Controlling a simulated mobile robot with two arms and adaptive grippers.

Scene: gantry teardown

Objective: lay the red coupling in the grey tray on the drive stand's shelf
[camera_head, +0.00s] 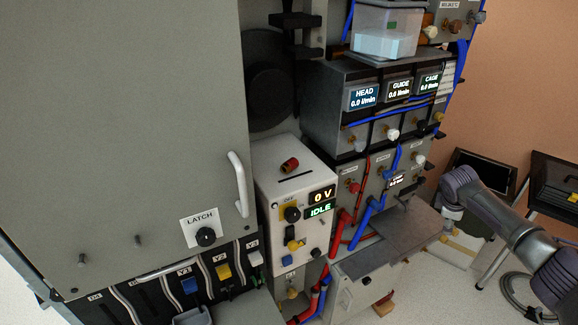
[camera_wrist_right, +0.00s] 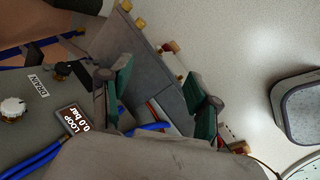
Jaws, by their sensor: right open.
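The red coupling (camera_head: 290,165) lies on top of the pale drive box (camera_head: 266,190), beside a dark slot, in the head view. A small grey tray (camera_head: 192,317) shows at the bottom edge, cut off by the frame; I cannot tell for sure that it is the task's tray. My right gripper is open and empty in the right wrist view (camera_wrist_right: 160,97), its green pads apart over a grey shelf plate (camera_wrist_right: 150,50). It is well to the right of the coupling. My left gripper is not in view.
A large grey cabinet door (camera_head: 120,130) with a white handle fills the left. Red and blue hoses (camera_head: 345,220) hang right of the drive box. A clear bin (camera_head: 385,30) stands high up. The grey shelf plate (camera_head: 385,243) near my right arm looks bare.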

